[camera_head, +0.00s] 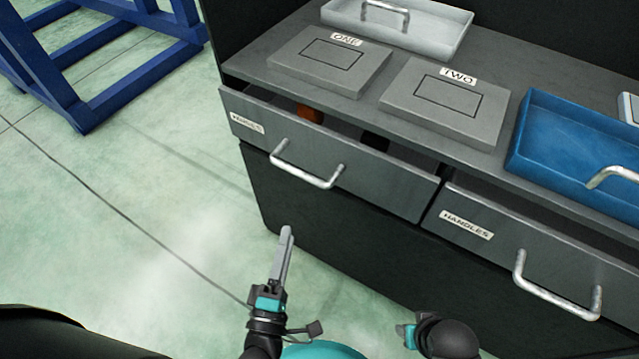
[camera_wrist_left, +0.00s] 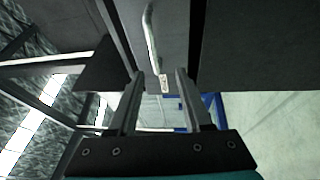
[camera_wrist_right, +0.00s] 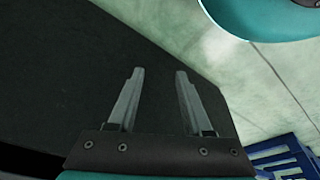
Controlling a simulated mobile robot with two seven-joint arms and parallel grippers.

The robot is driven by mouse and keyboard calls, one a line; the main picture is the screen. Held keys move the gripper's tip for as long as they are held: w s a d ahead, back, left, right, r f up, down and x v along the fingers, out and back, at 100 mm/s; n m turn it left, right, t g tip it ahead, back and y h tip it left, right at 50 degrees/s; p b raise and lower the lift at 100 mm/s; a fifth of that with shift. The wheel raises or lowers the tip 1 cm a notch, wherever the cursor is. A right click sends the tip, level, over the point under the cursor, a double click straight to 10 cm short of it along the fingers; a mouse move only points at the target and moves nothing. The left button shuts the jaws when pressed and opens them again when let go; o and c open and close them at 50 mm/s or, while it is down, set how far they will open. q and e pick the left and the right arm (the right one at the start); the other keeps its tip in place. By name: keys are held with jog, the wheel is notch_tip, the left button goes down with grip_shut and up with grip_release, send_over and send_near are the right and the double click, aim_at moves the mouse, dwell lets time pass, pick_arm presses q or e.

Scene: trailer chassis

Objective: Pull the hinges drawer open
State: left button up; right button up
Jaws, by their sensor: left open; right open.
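The hinges drawer (camera_head: 385,180) is the left grey drawer under the counter, with a small label (camera_head: 247,124) at its left end. It stands a little open; an orange-brown thing (camera_head: 310,114) and a dark thing (camera_head: 375,140) show inside. Its silver bar handle (camera_head: 308,178) is free. My left gripper (camera_head: 287,233) is open and empty, in front of and below the handle. In the left wrist view, the handle (camera_wrist_left: 150,38) lies beyond the open fingers (camera_wrist_left: 160,75).
The handles drawer (camera_head: 490,243) with its bar handle (camera_head: 555,297) is on the right. On the counter are plates marked ONE (camera_head: 330,60) and TWO (camera_head: 450,100), a grey tray (camera_head: 440,35) and a blue tray (camera_head: 560,135). A blue frame (camera_head: 90,115) stands at left on open floor.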

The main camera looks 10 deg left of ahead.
aim_at(297, 169)
pick_arm(q)
jog(key=shift+n+t+y, duration=0.3)
jog(key=shift+n, duration=0.4)
jog(key=w+r+b, duration=0.1)
jog(key=w, duration=0.3)
jog(key=w+r, duration=0.1)
jog(key=w, duration=0.4)
jog(key=w+a+r+b, duration=0.1)
jog(key=w, duration=0.4)
jog(key=shift+w+a+b, duration=0.1)
jog(key=shift+w+b, duration=0.05)
jog(key=shift+b, duration=0.2)
jog(key=shift+w+r, duration=0.15)
jog(key=shift+w, duration=0.25)
pick_arm(e)
jog(key=shift+t, duration=0.5)
jog(key=r, duration=0.1)
jog(key=w+r, duration=0.1)
jog(key=r, duration=0.1)
jog(key=w+r, duration=0.1)
jog(key=r, duration=0.1)
jog(key=shift+w+a+r, duration=0.1)
jog(key=shift+w+a, duration=0.05)
pick_arm(q)
grip_shut()
